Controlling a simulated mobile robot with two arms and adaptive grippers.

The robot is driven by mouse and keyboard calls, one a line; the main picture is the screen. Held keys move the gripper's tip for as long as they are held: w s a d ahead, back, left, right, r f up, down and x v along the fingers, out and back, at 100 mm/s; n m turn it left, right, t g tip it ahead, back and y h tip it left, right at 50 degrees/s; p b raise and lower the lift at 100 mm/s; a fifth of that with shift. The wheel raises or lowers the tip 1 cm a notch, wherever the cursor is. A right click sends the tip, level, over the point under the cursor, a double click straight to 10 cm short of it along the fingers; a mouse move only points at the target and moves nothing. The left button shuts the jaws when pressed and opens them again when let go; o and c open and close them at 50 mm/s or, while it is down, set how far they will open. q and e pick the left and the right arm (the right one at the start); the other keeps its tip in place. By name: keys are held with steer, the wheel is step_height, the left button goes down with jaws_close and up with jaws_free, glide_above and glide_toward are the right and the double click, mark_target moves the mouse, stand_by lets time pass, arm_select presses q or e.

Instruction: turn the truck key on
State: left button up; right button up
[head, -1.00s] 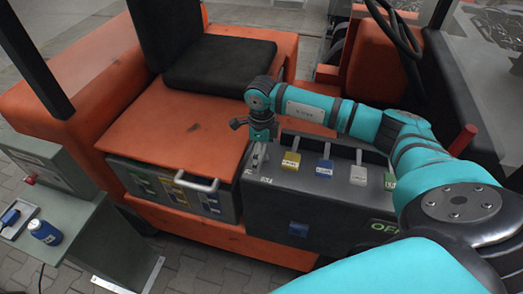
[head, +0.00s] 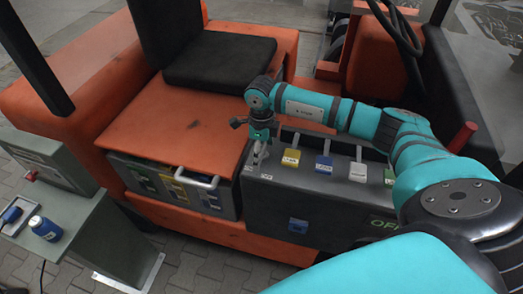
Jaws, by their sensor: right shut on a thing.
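The orange truck (head: 160,115) stands in front of me with a black seat. A dark grey control box (head: 270,200) on its near side carries several coloured tags and levers on top and the letters "OF", partly hidden by my arm. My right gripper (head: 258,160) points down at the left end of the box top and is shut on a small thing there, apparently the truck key. The key is mostly hidden by the fingers, so its turn position cannot be told. My left gripper is not in view.
The blue (head: 323,164), yellow (head: 291,158) and white (head: 358,172) tags stand right of my right gripper.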

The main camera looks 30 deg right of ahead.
steer(key=shift+w+a+f+m+b, duration=0.1)
steer(key=shift+w+a+m+b, duration=0.1)
steer(key=shift+m+b, duration=0.65)
steer(key=m, duration=0.2)
steer(key=m+b, duration=0.1)
steer(key=shift+w+m+b, duration=0.3)
steer(key=shift+m, duration=0.05)
steer(key=m, duration=0.1)
steer(key=m+b, duration=0.1)
steer(key=m, duration=0.1)
steer(key=shift+w+a+m, duration=0.1)
steer(key=shift+w+m, duration=0.2)
steer(key=shift+w, duration=0.05)
steer(key=shift+w+m+b, duration=0.25)
steer(key=shift+m+b, duration=0.4)
steer(key=shift+m, duration=0.75)
steer(key=o, duration=1.1)
steer(key=shift+c, duration=0.2)
steer(key=shift+r, duration=0.25)
